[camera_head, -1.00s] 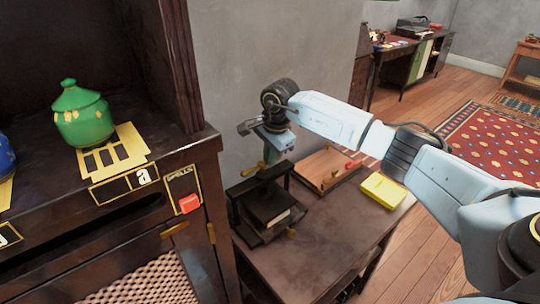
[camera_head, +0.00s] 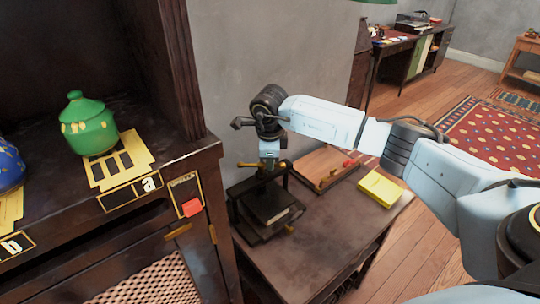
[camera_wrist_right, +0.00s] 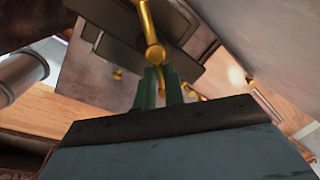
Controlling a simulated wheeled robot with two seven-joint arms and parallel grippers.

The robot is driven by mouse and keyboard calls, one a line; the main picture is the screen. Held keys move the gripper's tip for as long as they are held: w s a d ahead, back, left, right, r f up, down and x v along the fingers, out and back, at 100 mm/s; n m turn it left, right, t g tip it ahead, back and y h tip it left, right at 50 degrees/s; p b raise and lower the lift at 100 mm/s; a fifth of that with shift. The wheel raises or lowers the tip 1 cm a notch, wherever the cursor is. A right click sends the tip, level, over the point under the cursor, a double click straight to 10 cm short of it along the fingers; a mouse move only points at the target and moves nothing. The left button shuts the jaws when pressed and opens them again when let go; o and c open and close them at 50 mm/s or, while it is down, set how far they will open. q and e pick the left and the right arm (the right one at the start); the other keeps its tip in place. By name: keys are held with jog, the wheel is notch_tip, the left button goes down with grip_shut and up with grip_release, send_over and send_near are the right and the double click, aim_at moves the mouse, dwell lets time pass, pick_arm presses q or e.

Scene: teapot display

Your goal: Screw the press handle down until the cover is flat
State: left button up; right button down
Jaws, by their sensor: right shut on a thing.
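The dark book press (camera_head: 236,215) stands on the small table, with a dark block or book (camera_head: 270,205) inside its frame. Its brass handle (camera_head: 247,164) crosses the top of the press. My right gripper (camera_head: 269,164) points down over the press top and is shut on the handle. In the right wrist view the two green fingers (camera_wrist_right: 159,88) meet at the brass handle (camera_wrist_right: 154,50), whose round knob is close to the fingertips. The cover's tilt is too small to tell. My left gripper is not in view.
A wooden board (camera_head: 322,166) with red pieces and a yellow book (camera_head: 381,187) lie on the table (camera_head: 310,240) right of the press. A dark cabinet (camera_head: 120,215) with a green teapot (camera_head: 88,125) stands close on the left. The grey wall is behind.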

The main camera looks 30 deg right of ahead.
aim_at(252, 164)
jog(key=a+m+g+p, duration=0.1)
jog(key=m, duration=0.4)
jog(key=a+m+g+p, duration=0.1)
jog(key=m, duration=0.5)
jog(key=a+m+g+p, duration=0.1)
jog(key=m, duration=0.5)
jog(key=shift+a+h, duration=0.25)
jog(key=shift+h, duration=0.05)
jog(key=m, duration=0.3)
jog(key=w+m, duration=0.1)
jog(key=m, duration=0.1)
jog(key=shift+a+g+p, duration=0.3)
jog(key=shift+p, duration=0.1)
jog(key=m, duration=0.1)
jog(key=m+y, duration=0.1)
jog(key=m, duration=0.1)
jog(key=shift+w+m, duration=0.3)
jog(key=shift+w, duration=0.05)
jog(key=m, duration=0.3)
jog(key=shift+w+y+p, duration=0.4)
jog(key=shift+w+d+m+y, duration=0.1)
jog(key=shift+w+m+y, duration=0.05)
jog(key=shift+m, duration=0.8)
jog(key=shift+w+d+m+y, duration=0.1)
jog(key=shift+w+m+y, duration=0.1)
jog(key=shift+m, duration=0.7)
jog(key=shift+w+d+m+y, duration=0.1)
jog(key=shift+w+m+y, duration=0.05)
jog(key=shift+m, duration=0.8)
